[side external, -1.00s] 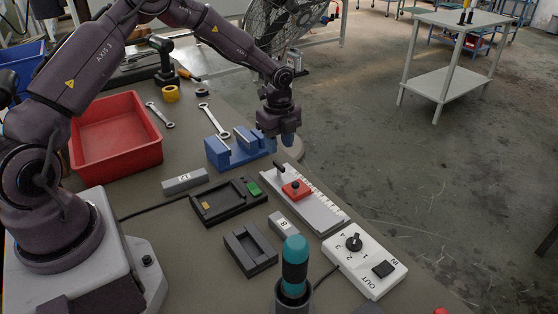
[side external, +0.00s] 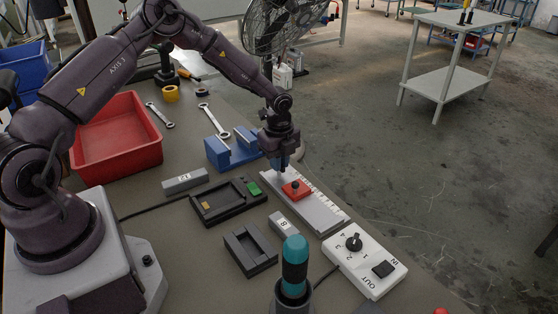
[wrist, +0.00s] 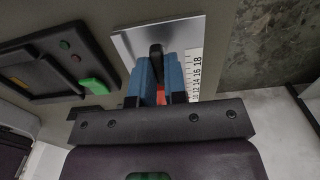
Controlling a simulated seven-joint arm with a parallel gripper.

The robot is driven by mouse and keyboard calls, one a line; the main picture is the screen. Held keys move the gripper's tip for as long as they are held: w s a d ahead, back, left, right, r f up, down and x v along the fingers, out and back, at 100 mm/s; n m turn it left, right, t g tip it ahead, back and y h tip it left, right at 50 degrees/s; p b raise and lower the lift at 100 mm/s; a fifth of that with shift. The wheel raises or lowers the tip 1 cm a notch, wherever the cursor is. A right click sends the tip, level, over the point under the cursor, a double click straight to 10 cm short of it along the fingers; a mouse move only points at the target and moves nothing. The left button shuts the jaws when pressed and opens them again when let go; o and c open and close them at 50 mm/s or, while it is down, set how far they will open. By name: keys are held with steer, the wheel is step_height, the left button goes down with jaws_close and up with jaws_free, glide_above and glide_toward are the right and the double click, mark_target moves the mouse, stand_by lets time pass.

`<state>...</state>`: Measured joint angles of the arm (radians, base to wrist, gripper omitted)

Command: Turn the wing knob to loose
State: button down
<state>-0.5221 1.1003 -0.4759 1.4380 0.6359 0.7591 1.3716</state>
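A black wing knob (wrist: 156,54) stands on a pale ruler plate with a printed number scale (side external: 322,215). In the wrist view its dark bar shows between the blue fingertips of my gripper (wrist: 159,68). In the side external view, my gripper (side external: 281,164) points down over the plate's far end and hides the wing knob. A red block (side external: 297,190) with a small dark knob sits on the plate beside my fingers; some red also shows between them in the wrist view. I cannot tell whether the fingers touch the wing knob.
A black tray with a green part (side external: 228,202) lies left of the plate. A white switch box (side external: 365,265) with a black rotary knob is in front.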

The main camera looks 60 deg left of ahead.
steer(key=shift+n, duration=0.3)
steer(key=n, duration=0.3)
steer(key=shift+n, duration=0.4)
steer(key=n, duration=1.3)
steer(key=shift+n, duration=0.3)
steer(key=c, duration=1.2)
jaws_free()
steer(key=shift+o, duration=0.2)
